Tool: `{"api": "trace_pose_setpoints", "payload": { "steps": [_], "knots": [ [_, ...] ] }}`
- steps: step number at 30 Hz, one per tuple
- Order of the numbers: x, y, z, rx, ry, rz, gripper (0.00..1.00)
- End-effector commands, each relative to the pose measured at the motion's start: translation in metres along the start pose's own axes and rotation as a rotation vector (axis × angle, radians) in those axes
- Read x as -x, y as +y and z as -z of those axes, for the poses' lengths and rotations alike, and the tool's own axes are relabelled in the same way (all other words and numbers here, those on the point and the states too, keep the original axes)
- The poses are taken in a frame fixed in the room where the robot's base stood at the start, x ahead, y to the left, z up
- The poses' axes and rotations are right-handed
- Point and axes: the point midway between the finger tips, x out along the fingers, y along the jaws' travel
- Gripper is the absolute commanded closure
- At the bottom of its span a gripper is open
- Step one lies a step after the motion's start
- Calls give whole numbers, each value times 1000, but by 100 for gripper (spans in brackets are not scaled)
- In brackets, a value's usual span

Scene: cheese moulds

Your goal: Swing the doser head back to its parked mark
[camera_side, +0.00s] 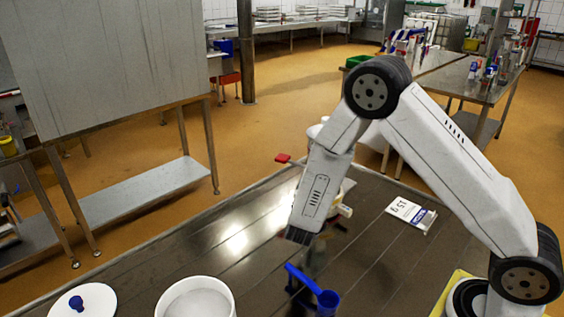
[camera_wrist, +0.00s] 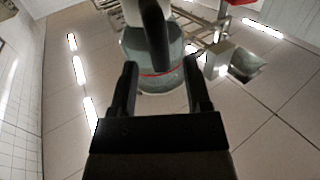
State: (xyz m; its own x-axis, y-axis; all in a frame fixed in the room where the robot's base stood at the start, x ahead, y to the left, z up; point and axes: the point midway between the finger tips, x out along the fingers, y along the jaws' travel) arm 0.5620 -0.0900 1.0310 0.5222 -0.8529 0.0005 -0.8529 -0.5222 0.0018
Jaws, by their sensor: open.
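The doser is mostly hidden behind my arm in the side view. A red-ended handle (camera_side: 283,158) sticks out left of the arm, and pale parts (camera_side: 345,210) show to its right; I cannot tell which part is the head. In the wrist view a clear vessel with a red line (camera_wrist: 140,45) is beyond my fingers, with a dark curved bar (camera_wrist: 156,35) in front of it. My gripper (camera_wrist: 160,64) is open, its fingers either side of the lower vessel in the picture; contact cannot be told. In the side view my gripper (camera_side: 298,236) points down over the table. No parked mark is identifiable.
A blue scoop (camera_side: 327,301) is below my gripper in the side view. A white tub (camera_side: 222,287) and a white lid with a blue knob (camera_side: 103,300) are at front left. A "15 g" card (camera_side: 410,213) lies to the right. The table's left middle (camera_side: 210,245) is bare.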

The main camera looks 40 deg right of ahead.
Motion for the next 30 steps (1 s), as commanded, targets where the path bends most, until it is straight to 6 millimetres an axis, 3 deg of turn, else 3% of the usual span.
{"api": "trace_pose_setpoints", "payload": {
  "steps": [9,20,24,26,30],
  "knots": [
    [-29,0,0,0,0,0,38],
    [-33,0,0,0,0,1,38],
    [-32,0,0,0,0,1,83],
    [-32,0,0,0,0,1,100],
    [-32,0,0,0,0,1,100]
  ]
}}
